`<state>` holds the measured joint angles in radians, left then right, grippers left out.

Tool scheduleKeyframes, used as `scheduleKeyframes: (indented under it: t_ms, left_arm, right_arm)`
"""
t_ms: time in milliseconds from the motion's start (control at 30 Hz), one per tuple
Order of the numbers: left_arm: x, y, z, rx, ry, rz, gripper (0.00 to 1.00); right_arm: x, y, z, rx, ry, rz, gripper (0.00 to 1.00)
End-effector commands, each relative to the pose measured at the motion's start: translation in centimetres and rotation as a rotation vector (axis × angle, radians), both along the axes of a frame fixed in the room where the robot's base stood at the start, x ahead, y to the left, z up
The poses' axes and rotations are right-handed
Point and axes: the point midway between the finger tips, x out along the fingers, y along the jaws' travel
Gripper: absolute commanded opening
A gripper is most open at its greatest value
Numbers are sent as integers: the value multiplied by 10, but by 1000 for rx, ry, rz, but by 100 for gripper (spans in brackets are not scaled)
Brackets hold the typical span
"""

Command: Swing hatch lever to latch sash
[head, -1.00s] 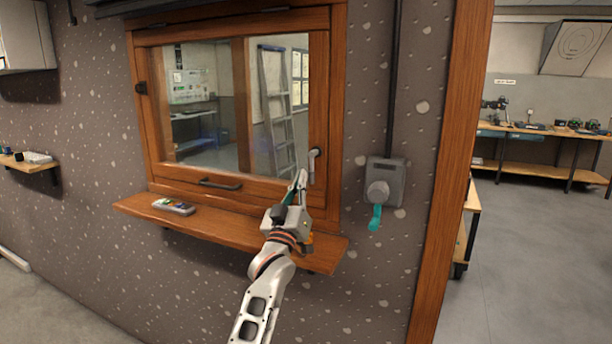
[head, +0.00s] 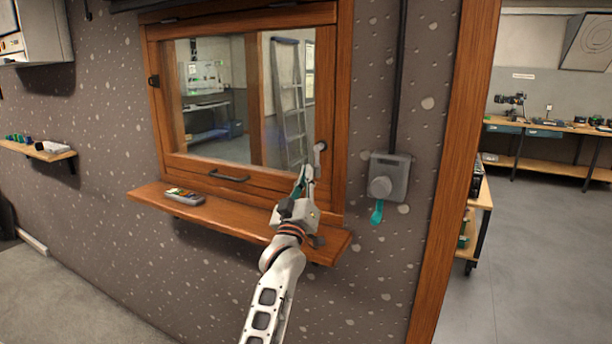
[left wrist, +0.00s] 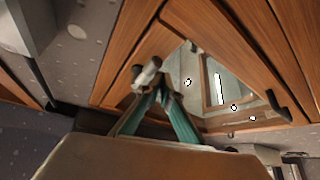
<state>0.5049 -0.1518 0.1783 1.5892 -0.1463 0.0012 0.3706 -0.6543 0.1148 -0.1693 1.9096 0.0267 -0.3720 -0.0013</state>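The hatch is a wood-framed window (head: 157,110) with a glazed sash (head: 262,177). Its grey lever (head: 319,160) is on the right side of the frame and hangs roughly straight down. My left gripper (head: 305,170) is just left of the lever's lower part, above the sill. In the left wrist view, the teal-sided fingers (left wrist: 160,94) converge at their tips, right by the pale lever end (left wrist: 146,74). The fingers look shut. I cannot tell whether they touch the lever. My right gripper is not in view.
A wooden sill (head: 235,220) juts out below the hatch, with a small multicoloured device (head: 184,197) on its left part. A grey wall box (head: 389,178) with a knob and teal tag is to the right. A wooden door post (head: 455,150) stands beyond it.

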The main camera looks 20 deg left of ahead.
Motion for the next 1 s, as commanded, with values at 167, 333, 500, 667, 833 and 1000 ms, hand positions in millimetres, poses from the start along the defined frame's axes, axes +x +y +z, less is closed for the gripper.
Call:
scheduleKeyframes:
  t_ms: [167,333,500,667,833,1000]
  left_arm:
    - [-1,-9,-6,0,8,-12,0]
    - [-20,-11,-16,-2,9,-10,0]
    - [-51,-13,-31,-2,6,-5,0]
    - [-78,-16,-44,-2,3,-3,0]
    - [-97,-17,-54,-4,2,-1,0]
    - [-105,-18,-57,-4,-1,0,0]
  right_arm:
    - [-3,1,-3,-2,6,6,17]
    - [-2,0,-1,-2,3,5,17]
    - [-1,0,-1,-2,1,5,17]
    - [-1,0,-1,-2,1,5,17]
    - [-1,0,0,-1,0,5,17]
    - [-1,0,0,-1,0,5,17]
